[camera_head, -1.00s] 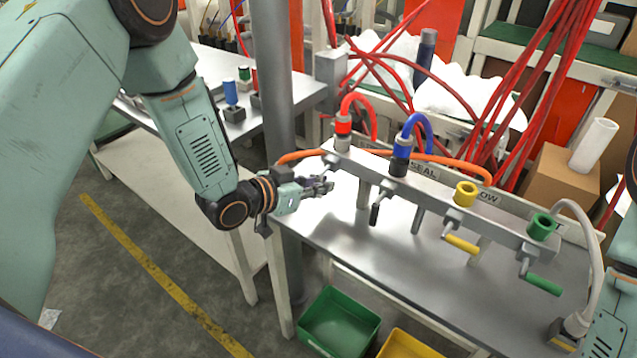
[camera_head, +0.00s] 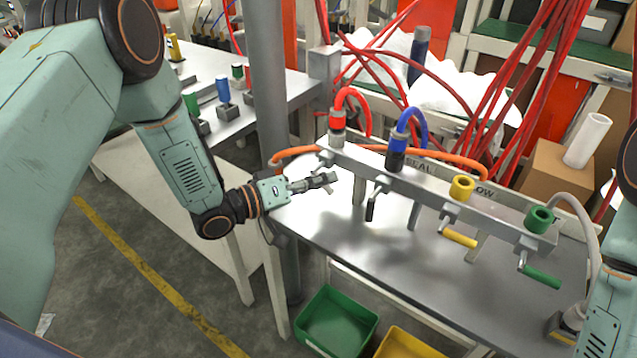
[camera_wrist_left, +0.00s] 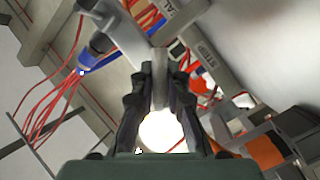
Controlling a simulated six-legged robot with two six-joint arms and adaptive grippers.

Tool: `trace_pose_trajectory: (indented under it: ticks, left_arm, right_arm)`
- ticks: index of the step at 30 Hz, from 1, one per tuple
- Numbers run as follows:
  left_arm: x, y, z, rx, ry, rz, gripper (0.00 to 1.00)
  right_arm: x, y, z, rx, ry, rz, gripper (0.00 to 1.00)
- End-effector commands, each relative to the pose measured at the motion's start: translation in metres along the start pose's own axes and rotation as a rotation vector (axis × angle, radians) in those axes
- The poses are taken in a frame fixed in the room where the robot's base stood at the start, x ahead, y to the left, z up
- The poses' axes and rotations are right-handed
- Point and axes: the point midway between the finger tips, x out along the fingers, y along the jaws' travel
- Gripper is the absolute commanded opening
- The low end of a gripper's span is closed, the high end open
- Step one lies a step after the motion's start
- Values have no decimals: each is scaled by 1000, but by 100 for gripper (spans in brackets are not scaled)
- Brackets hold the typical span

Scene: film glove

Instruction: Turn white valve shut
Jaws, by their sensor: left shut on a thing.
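The valve manifold (camera_head: 430,193) is a long grey bar above the metal table, with black, yellow and green handles along its front. My left gripper (camera_head: 322,181) is at the bar's left end, below the red-collared hose fitting (camera_head: 337,125). It is shut on the white valve handle, which it mostly hides in the head view. In the left wrist view the pale handle (camera_wrist_left: 159,75) runs between the two dark fingers (camera_wrist_left: 158,100), with a bright round glare behind them. My right forearm (camera_head: 605,310) shows at the right edge; its gripper is out of view.
The black handle (camera_head: 370,208) hangs close to the right of my left gripper. The yellow handle (camera_head: 460,238) and green handle (camera_head: 540,277) are farther right. A grey post (camera_head: 268,90) stands behind my left wrist. A green bin (camera_head: 337,322) is below the table.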

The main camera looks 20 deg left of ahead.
Motion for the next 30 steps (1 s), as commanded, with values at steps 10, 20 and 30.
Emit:
trace_pose_trajectory:
  ticks: [10,20,30]
  left_arm:
    - [1,6,3,-295,56,120,0]
    - [2,12,-1,-510,102,209,0]
    - [2,15,-4,-615,126,252,0]
  right_arm:
    - [16,0,0,0,0,0,40]
    - [26,0,0,0,0,0,40]
    - [30,0,0,0,0,0,40]
